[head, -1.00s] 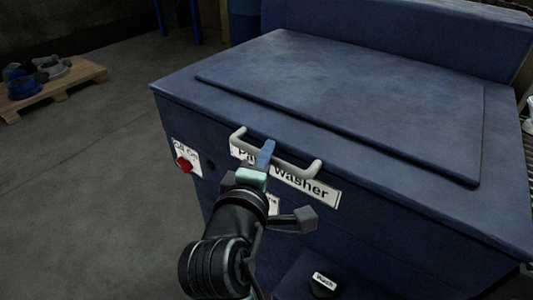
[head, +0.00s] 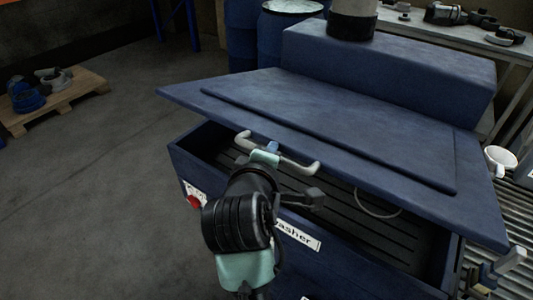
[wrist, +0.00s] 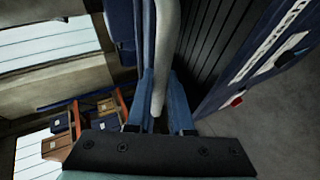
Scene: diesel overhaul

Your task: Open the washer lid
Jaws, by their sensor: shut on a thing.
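The blue washer lid (head: 340,125) is raised part way, with its front edge lifted off the washer body (head: 330,255). The dark slatted inside of the washer (head: 350,215) shows in the gap. My gripper (head: 268,150) is shut on the pale lid handle (head: 300,167) at the lid's front edge. In the wrist view the handle (wrist: 165,55) runs between the two blue fingers of my gripper (wrist: 160,100). The fingertips are partly hidden behind the handle in the head view.
A red knob (head: 193,202) is on the washer's front left. A wooden pallet with parts (head: 60,98) lies on the floor at left. A roller conveyor (head: 515,200) with a white cup (head: 499,159) is at right. Blue barrels (head: 285,35) stand behind.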

